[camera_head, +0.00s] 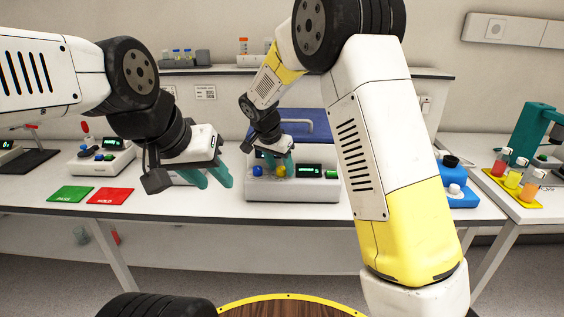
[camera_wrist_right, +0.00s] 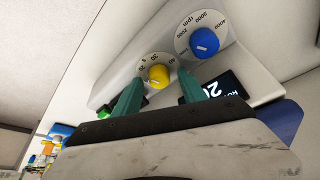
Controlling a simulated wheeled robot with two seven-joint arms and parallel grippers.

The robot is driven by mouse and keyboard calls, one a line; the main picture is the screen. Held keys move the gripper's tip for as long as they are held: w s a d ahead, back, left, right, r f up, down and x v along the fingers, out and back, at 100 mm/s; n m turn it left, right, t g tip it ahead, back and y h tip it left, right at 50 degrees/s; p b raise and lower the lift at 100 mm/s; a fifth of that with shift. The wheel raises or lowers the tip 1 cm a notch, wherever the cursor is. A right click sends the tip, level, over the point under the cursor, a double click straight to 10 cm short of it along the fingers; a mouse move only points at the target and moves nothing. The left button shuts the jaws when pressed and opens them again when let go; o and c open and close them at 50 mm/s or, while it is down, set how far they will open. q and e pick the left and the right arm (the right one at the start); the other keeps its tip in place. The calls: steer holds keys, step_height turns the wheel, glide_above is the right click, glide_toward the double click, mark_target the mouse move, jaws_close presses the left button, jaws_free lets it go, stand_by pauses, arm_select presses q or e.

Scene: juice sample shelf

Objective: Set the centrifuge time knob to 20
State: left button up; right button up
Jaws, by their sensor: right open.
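The centrifuge (camera_head: 325,190) is a white box with a blue lid (camera_head: 312,122) on the bench. Its front has a blue knob (camera_head: 257,171), a yellow knob (camera_head: 279,171), a display (camera_head: 310,171) and a green button (camera_head: 331,175). In the right wrist view the yellow knob (camera_wrist_right: 159,75) has a numbered scale, and the blue knob (camera_wrist_right: 204,42) is marked rpm. My right gripper (camera_wrist_right: 160,82) is open, its teal fingers on either side of the yellow knob; contact cannot be told. The knob's exact setting is unclear. My left gripper (camera_head: 208,178) is open and empty, left of the centrifuge.
Green (camera_head: 70,194) and red (camera_head: 110,196) mats lie at the bench's front left. A device with knobs (camera_head: 103,160) stands behind them. A blue device (camera_head: 458,190) stands right of the centrifuge. Sample vials on a yellow tray (camera_head: 516,196) stand further right.

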jaws_close()
steer(key=shift+d+n+y, duration=0.1)
steer(key=shift+n+y, duration=0.5)
steer(key=shift+n, duration=1)
jaws_free()
steer(key=v, duration=0.7)
steer(key=shift+s+r, duration=0.3)
steer(key=shift+r, duration=0.1)
